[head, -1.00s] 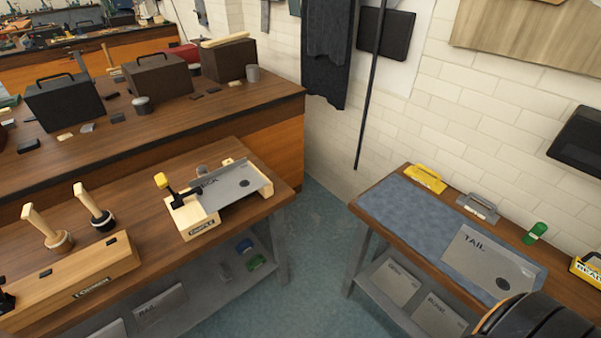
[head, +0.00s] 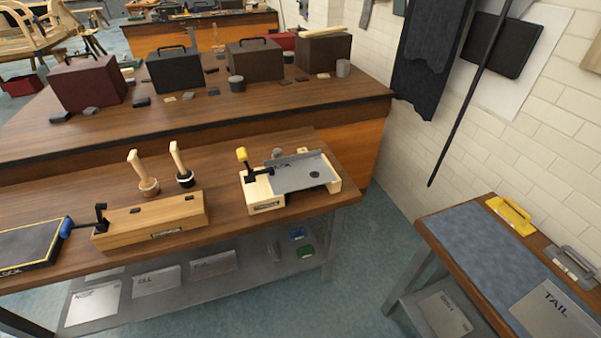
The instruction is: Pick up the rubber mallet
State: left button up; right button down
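Two mallets stand handle-up on the wooden workbench at the left-centre of the head view. The one with a black head and pale wooden handle looks like the rubber mallet (head: 185,179). The other mallet (head: 149,186), just left of it, has a light brown head. Neither of my grippers is in view.
A wooden fixture with a grey metal plate (head: 300,176) stands right of the mallets, and a dark slab (head: 28,246) lies left. Toolboxes (head: 174,70) stand on the bench behind. A blue-matted table (head: 470,240) is at right, with open floor (head: 365,270) between.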

aim_at(186, 179)
jog(key=i+j, duration=0.1)
jog(key=j, duration=0.3)
jog(key=i+j, duration=0.15)
jog(key=j, duration=0.25)
jog(key=i+j+u, duration=0.1)
jog(key=j, duration=0.3)
